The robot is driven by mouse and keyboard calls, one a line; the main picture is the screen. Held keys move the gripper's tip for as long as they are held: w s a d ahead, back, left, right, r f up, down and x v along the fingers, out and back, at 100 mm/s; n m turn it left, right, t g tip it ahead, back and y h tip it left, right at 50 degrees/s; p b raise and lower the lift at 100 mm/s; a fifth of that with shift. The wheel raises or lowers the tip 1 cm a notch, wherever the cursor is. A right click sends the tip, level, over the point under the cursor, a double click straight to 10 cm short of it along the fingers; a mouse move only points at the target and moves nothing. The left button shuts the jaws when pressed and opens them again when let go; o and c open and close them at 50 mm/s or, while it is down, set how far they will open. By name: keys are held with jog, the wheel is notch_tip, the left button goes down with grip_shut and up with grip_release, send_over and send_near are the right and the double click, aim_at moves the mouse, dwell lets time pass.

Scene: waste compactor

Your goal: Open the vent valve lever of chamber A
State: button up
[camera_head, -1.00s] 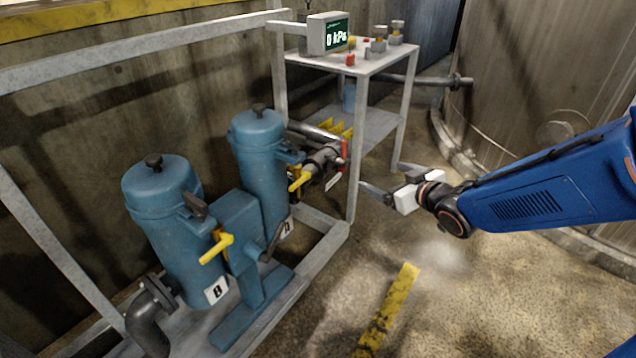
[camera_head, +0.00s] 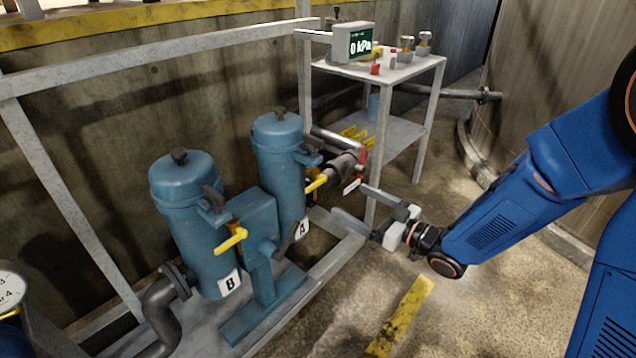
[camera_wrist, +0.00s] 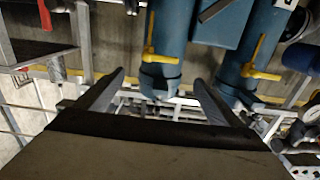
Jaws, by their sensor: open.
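Chamber A (camera_head: 278,150) is the farther blue canister, with an A label (camera_head: 301,228) at its foot. Its yellow lever (camera_head: 316,184) sticks out on its right side. In the wrist view, which looks upside down, the chamber A lever (camera_wrist: 150,42) stands in front of the nearer blue canister, above the gap between the fingers. My gripper (camera_head: 349,200) is open and empty, to the right of the chamber A lever and apart from it. Both open fingers also show in the wrist view (camera_wrist: 158,78).
Chamber B (camera_head: 190,185) with its own yellow lever (camera_head: 231,240) stands to the left. A red handle (camera_head: 362,162) sits on piping beside chamber A.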

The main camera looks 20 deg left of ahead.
aim_at(318, 183)
jog(key=x, duration=1.4)
jog(key=shift+w, duration=0.1)
jog(key=c, duration=1.5)
